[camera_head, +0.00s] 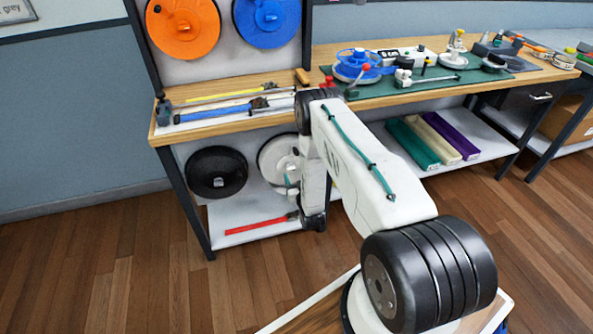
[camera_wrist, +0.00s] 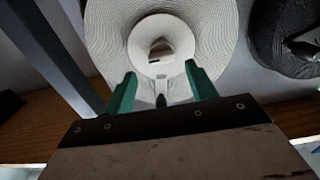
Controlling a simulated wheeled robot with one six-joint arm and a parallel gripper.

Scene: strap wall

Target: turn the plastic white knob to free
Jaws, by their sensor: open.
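The white strap reel (camera_head: 273,160) hangs below the bench top, partly hidden by my arm. In the wrist view the white reel (camera_wrist: 105,38) fills the upper middle, with a pale round hub at its centre. The white knob (camera_wrist: 160,48) stands out from that hub, shaded grey; its turn mark is too small to read. A narrow pale piece with a dark tip (camera_wrist: 161,100) lies below it. My gripper (camera_wrist: 161,72) is open, its green fingers apart around the lower hub in the picture. The knob appears beyond the fingertips, and I see no contact.
A black reel (camera_head: 216,172) hangs beside the white one. A dark frame post (camera_wrist: 62,55) runs close by in the wrist view. A red strap (camera_head: 255,225) lies on the lower shelf. The bench top (camera_head: 225,103) is above my gripper. Open floor (camera_head: 120,265) lies left.

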